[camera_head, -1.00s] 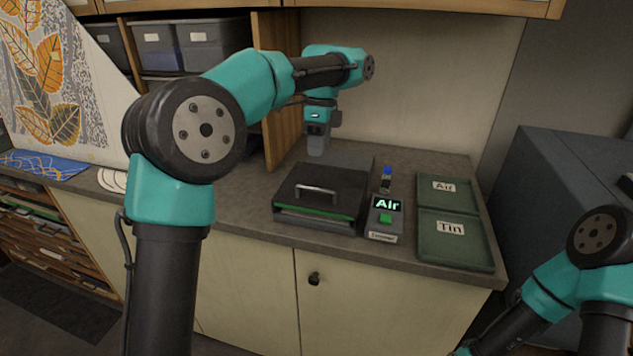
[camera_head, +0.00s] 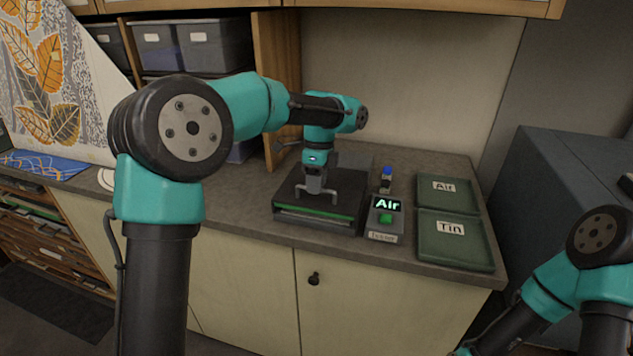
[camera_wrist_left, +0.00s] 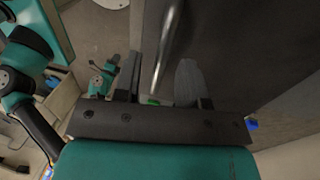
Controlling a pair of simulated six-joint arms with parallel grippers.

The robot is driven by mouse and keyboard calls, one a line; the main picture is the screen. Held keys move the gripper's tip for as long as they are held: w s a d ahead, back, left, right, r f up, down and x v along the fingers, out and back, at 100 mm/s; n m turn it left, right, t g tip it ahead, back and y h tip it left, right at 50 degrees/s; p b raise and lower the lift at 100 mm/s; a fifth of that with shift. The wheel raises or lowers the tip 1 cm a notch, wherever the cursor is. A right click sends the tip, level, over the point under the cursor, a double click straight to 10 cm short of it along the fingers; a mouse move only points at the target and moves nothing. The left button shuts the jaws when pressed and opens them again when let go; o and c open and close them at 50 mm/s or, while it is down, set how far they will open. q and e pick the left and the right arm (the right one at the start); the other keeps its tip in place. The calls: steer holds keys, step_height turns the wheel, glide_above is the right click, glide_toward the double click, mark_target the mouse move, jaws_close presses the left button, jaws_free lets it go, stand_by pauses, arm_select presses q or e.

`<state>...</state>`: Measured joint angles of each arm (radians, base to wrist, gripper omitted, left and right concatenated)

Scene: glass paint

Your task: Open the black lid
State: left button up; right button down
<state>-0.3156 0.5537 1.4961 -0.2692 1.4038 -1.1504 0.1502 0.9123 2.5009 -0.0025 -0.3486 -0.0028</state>
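The black lid (camera_head: 345,188) lies flat and closed on a dark box with a green strip along its front. Its metal bar handle also shows in the left wrist view (camera_wrist_left: 169,45). My left gripper (camera_head: 316,193) points down over the lid at the handle and partly hides it. In the left wrist view my left gripper (camera_wrist_left: 158,82) has its fingers spread, with the handle showing between them and a gap on either side. My right arm shows at the lower right; its gripper is outside the view.
Right of the box stand a control unit (camera_head: 386,219) reading "Air" with a green button and a small blue-topped bottle (camera_head: 387,178). Farther right are green trays labelled Air (camera_head: 466,202) and Tin (camera_head: 429,250). A wooden shelf panel (camera_head: 275,75) rises behind left.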

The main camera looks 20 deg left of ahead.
arm_select(q)
jaws_close()
